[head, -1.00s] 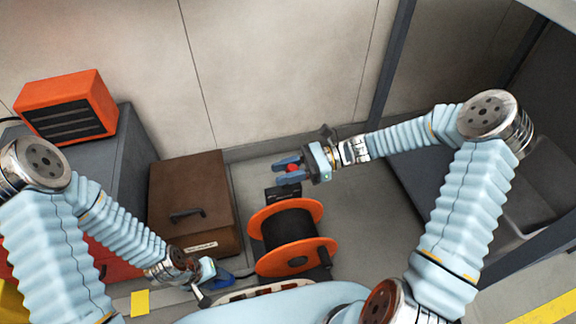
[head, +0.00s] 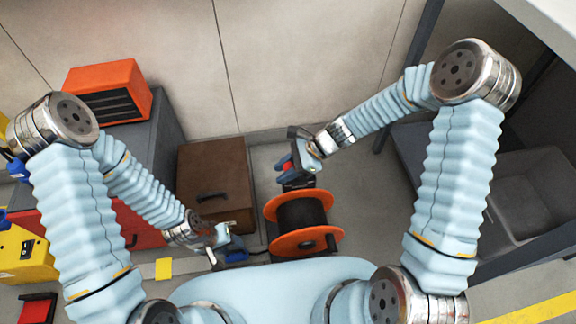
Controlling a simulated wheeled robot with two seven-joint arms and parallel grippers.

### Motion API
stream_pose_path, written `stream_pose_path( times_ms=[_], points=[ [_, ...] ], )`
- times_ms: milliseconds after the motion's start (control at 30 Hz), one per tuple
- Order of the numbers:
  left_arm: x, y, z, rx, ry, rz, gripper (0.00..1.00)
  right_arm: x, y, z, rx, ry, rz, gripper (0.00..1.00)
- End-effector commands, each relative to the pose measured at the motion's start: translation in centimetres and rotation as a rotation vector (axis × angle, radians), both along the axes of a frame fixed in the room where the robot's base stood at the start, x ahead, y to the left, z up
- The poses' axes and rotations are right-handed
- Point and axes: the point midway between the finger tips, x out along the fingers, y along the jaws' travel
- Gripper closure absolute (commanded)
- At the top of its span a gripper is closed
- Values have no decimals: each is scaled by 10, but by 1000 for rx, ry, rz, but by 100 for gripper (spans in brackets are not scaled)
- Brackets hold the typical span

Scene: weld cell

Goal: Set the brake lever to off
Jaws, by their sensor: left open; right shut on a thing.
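The spool stand holds a black spool with orange flanges (head: 304,240) on the floor, right of the brown case. A small red knob (head: 287,165), seemingly the brake lever's end, shows at the stand's far end. My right gripper (head: 284,171) is shut on this brake lever, its blue fingers around the red knob. The fingers hide most of the lever, and I cannot read its setting. My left gripper (head: 236,252) is open and low, in front of the brown case and left of the spool, apart from both.
A brown case (head: 225,165) with a dark handle stands left of the spool. An orange heater-like box (head: 120,85) sits on a grey cabinet (head: 172,118). A yellow machine (head: 25,258) is at the far left. A grey bin (head: 530,200) is at the right.

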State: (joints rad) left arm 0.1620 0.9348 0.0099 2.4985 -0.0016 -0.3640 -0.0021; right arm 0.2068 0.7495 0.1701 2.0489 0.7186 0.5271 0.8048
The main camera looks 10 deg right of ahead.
Motion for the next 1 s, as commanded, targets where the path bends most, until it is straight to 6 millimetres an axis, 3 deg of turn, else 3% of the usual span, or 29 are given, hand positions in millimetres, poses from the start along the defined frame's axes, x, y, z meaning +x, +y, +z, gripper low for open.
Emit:
stream_pose_path(
  times_ms=[600, 633, 700, 767, 1000],
  points=[
    [0, 0, 0, -1, 0, -1, 57, 0, 5, -3, 4, 2, 2, 100],
    [0, 0, 0, -1, 0, -1, 57, -1, 5, -3, 4, 2, 2, 64],
    [0, 0, 0, -1, 0, -1, 57, -1, 5, -3, 4, 2, 2, 53],
    [0, 0, 0, -1, 0, -1, 57, -1, 4, -3, 4, 2, 1, 44],
    [0, 0, 0, -1, -1, -1, 57, -1, 4, -3, 3, 2, 1, 43]
  ],
)
